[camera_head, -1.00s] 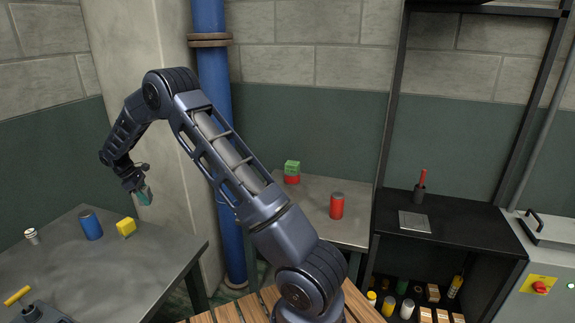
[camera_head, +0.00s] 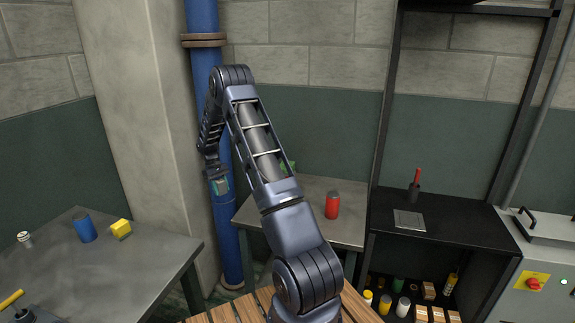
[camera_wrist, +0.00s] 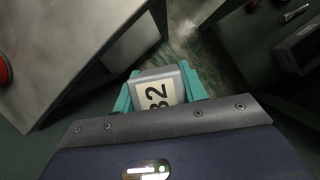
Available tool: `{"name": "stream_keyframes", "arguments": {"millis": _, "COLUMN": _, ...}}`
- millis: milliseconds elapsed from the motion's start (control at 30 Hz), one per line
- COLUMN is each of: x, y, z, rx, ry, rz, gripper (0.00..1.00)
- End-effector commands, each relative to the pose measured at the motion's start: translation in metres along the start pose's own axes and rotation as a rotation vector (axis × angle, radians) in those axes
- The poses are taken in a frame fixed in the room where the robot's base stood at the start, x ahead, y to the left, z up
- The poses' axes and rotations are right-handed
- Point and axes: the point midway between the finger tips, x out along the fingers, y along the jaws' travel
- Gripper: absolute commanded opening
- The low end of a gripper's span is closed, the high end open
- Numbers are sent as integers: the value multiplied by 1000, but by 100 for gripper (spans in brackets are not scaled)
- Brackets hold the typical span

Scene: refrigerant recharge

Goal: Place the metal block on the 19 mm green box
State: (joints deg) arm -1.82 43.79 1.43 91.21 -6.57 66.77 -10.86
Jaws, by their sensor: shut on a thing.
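My gripper (camera_head: 220,186) is up in front of the blue pipe, with its teal fingers shut. In the wrist view the fingers (camera_wrist: 160,92) hold a grey metal block (camera_wrist: 157,74) between them, with a pale label printed in dark digits. A small green box (camera_head: 288,166) is on the back table, mostly hidden behind my arm. My gripper is left of it and apart from it. I cannot read any size on the box.
A blue pipe (camera_head: 229,250) stands between the tables. A black shelf (camera_head: 450,230) is at the right.

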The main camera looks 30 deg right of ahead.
Motion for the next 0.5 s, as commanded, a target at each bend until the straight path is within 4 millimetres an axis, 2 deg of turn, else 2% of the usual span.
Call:
{"name": "stream_keyframes", "arguments": {"millis": 33, "x": -3, "y": 17, "z": 4, "rx": 15, "ry": 3, "rz": -7, "gripper": 0}}
{"name": "stream_keyframes", "arguments": {"millis": 267, "x": -27, "y": 86, "z": 24, "rx": 0, "ry": 12, "rz": -7, "gripper": 0}}
{"name": "stream_keyframes", "arguments": {"millis": 500, "x": -71, "y": 160, "z": 50, "rx": -101, "ry": 21, "rz": 32, "gripper": 0}}
